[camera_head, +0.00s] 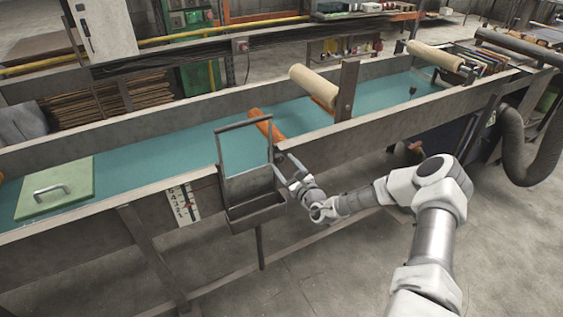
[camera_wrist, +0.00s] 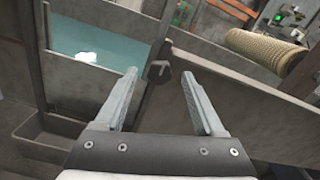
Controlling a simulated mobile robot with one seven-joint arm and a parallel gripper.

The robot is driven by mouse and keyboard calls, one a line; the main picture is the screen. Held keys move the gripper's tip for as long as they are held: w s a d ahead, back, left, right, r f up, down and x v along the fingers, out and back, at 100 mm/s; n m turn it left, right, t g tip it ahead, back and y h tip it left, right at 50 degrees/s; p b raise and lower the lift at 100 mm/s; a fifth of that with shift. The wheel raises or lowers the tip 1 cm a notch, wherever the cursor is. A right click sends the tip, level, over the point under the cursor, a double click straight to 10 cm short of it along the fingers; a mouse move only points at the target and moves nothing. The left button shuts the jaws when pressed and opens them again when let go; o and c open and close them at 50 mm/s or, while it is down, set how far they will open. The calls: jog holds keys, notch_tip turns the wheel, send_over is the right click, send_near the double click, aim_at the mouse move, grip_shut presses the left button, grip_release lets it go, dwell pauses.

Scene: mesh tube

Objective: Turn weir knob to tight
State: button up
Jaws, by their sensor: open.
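The weir is a grey metal frame (camera_head: 218,150) with a plate, standing across the teal trough. A dark knob (camera_wrist: 159,71) on the side post of this frame shows in the wrist view. My gripper (camera_wrist: 158,76) is open, and the knob appears between its two fingertips in the picture. Whether the fingers reach around the knob or stop short of it I cannot tell. In the head view my gripper (camera_head: 284,166) is at the right side of the weir frame, and the knob is too small or hidden to make out there.
A small metal tray (camera_head: 256,211) hangs below the weir, close to my gripper. Floor in front is open.

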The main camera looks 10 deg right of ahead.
jog(key=shift+x, duration=1.15)
grip_shut()
